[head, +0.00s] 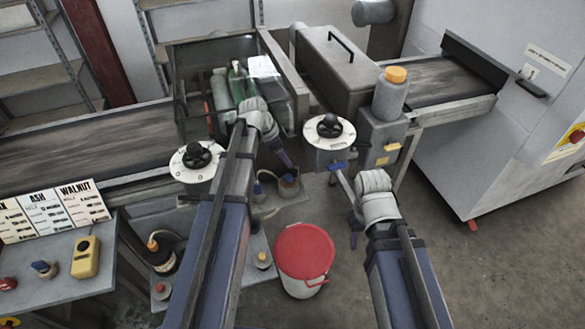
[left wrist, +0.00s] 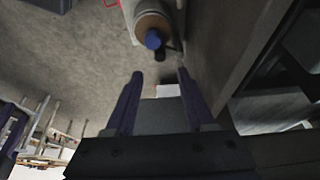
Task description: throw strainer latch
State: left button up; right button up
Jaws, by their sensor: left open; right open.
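No part in view can be told for sure as the strainer latch. A small grey cylinder with a tan band (head: 290,186) stands below my left gripper (head: 284,153) in the head view. In the left wrist view, a pale cylinder with a brown ring and a blue tip (left wrist: 152,38) lies beyond my fingertips, apart from them; it may be the strainer. My left gripper (left wrist: 157,75) is open with nothing between its fingers. My right gripper (head: 346,195) is open and empty, to the right of the red-lidded bucket (head: 304,250) and below the right dial (head: 329,130).
A left dial (head: 198,160) sits by the conveyor belt (head: 90,145). A grey box with a handle (head: 345,68) and an orange-capped jar (head: 391,92) stand at the back. A side table (head: 70,290) holds label cards. Floor at the right is clear.

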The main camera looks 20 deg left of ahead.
aim_at(295, 171)
pick_arm(q)
jog(key=b+x, duration=0.6)
jog(key=x, duration=0.1)
jog(key=shift+f+b, duration=0.3)
jog(key=shift+f, duration=0.05)
jog(key=shift+r, duration=0.1)
jog(key=shift+c, duration=0.2)
grip_shut()
